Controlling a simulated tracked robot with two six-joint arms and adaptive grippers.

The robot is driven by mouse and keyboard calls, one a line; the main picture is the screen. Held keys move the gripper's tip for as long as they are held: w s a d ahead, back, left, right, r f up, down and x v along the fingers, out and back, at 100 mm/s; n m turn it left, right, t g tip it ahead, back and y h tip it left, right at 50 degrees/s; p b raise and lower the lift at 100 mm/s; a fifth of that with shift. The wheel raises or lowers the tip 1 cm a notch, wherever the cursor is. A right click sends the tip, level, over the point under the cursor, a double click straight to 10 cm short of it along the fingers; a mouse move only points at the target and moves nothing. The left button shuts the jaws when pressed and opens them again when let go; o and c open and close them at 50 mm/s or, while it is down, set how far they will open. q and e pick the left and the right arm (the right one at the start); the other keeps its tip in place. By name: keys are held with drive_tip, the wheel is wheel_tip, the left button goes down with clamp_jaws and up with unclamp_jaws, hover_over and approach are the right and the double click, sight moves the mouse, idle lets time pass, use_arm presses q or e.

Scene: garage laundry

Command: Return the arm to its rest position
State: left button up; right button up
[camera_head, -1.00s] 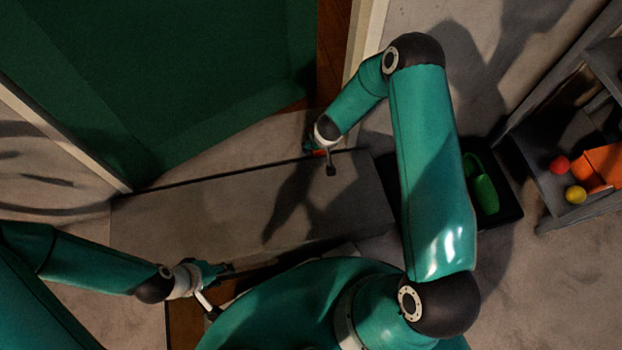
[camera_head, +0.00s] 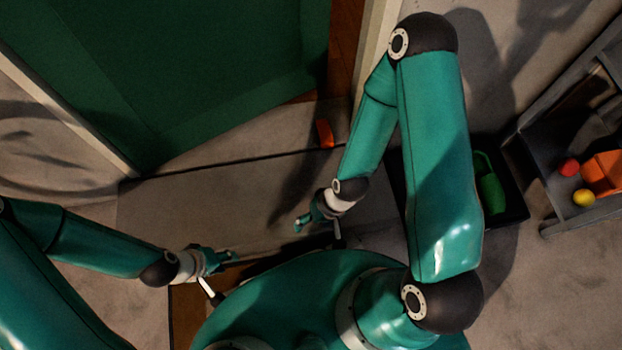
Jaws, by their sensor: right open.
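My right arm comes up from the lower right and bends back at its dark elbow near the top. My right gripper (camera_head: 301,223) is open and empty, low over the grey surface in the middle. My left gripper (camera_head: 232,257) is at the lower left, close to the front of my base; its fingers are small and dark, and I cannot tell whether they are open or shut. A small orange object (camera_head: 325,133) lies by the foot of the door frame, apart from and beyond the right gripper.
A large green door panel (camera_head: 200,70) stands at the back left. A dark tray (camera_head: 513,200) with a green item (camera_head: 489,186) lies right of my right arm. A grey shelf (camera_head: 560,221) at the right holds a red ball (camera_head: 569,167), a yellow ball (camera_head: 584,198) and an orange box (camera_head: 604,172).

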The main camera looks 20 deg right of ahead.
wheel_tip(320, 180, up, 33)
drive_tip(key=p, duration=3.3)
